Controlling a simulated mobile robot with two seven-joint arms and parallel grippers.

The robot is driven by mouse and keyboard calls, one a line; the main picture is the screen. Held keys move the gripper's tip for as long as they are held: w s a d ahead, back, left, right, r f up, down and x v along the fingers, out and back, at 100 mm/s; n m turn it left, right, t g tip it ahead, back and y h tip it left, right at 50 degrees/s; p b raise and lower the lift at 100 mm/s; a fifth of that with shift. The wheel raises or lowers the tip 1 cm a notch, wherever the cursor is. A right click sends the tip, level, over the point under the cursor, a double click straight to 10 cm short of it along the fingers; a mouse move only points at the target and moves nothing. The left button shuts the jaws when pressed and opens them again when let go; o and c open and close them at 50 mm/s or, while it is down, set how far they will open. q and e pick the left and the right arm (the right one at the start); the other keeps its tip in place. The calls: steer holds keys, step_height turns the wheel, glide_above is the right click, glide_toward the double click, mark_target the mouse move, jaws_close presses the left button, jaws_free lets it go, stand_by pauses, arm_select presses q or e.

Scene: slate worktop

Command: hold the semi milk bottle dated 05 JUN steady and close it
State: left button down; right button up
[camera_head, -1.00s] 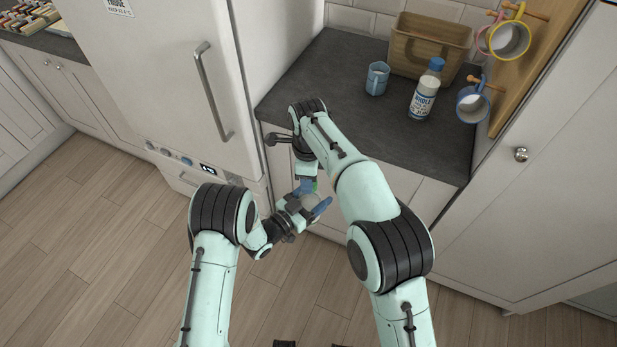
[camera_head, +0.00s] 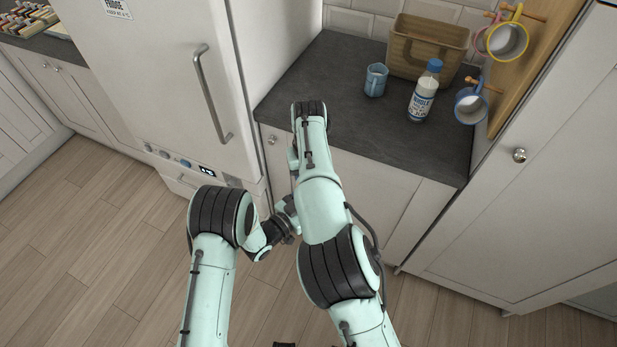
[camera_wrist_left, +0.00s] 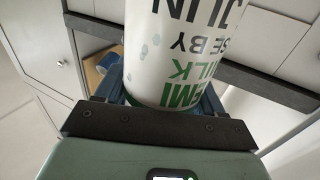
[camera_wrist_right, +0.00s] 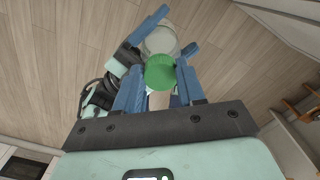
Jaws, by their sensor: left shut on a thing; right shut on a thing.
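The semi milk bottle (camera_wrist_left: 185,50) is white with green and dark print; "SEMI", "MILK", "USE BY" and "JUN" show upside down in the left wrist view, and the day number is out of view. My left gripper (camera_wrist_left: 165,92) is shut on its body. In the right wrist view the bottle (camera_wrist_right: 160,40) stands between the left gripper's blue fingers. A green cap (camera_wrist_right: 160,73) shows in front of the bottle there, and my right gripper (camera_wrist_right: 160,88) is shut on it. The cap lines up with the bottle's top; whether it is seated I cannot tell. In the head view my right arm hides both grippers.
On the slate worktop (camera_head: 345,130) stand a blue cup (camera_head: 376,80), a blue-capped whole milk bottle (camera_head: 424,92) and a wicker basket (camera_head: 428,50). Mugs hang at the right. The fridge (camera_head: 165,80) stands at the left. Floor space in front is clear.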

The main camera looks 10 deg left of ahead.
steer(key=o, duration=1)
steer(key=shift+r, duration=2.3)
steer(key=shift+f, duration=0.1)
